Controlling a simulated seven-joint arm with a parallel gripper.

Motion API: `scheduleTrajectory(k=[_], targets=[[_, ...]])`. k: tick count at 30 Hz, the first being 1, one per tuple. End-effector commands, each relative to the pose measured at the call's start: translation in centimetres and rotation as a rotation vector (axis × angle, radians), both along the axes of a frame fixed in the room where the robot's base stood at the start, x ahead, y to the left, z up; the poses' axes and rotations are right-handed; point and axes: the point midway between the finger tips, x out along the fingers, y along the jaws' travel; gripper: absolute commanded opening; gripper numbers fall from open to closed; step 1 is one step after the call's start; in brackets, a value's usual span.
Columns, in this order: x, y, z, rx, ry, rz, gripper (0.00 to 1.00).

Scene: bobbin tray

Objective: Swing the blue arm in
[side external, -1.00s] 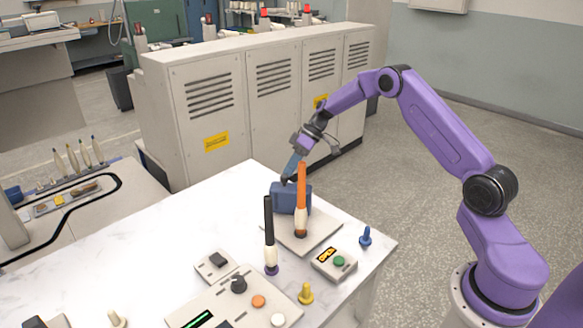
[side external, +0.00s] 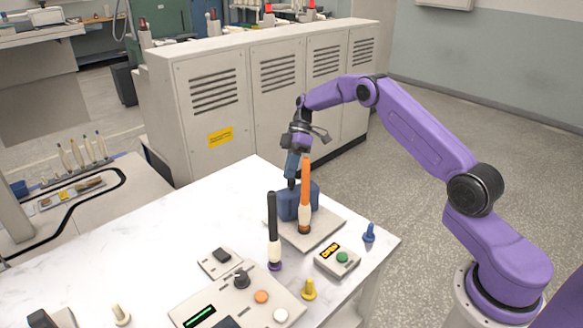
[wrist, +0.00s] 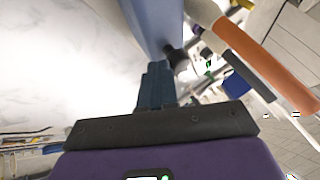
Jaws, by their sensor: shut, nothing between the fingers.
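The blue arm (side external: 294,207) shows in the side view as a stout blue block on a pale square plate (side external: 322,233). An orange-topped spindle stands in front of it and hides part of it. In the wrist view the blue arm (wrist: 150,22) is a long blue bar running up from near my fingers, with a dark knob (wrist: 176,58) beside its end. My gripper (side external: 292,185) points down at the back left of the blue arm. In the wrist view its dark teal fingers (wrist: 156,77) are together and empty. I cannot tell whether they touch the arm.
The orange spindle (side external: 305,185) and a black spindle (side external: 272,220) stand upright close by.

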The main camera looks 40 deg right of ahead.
Motion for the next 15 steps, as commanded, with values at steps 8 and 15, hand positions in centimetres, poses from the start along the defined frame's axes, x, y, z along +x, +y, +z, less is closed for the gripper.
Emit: scheduleTrajectory(k=[8,15], targets=[[-0.8,0.7,0.0,0.0,0.0,0.183,0.0],[-1.2,1.0,0.0,0.0,0.0,0.263,0.0]])
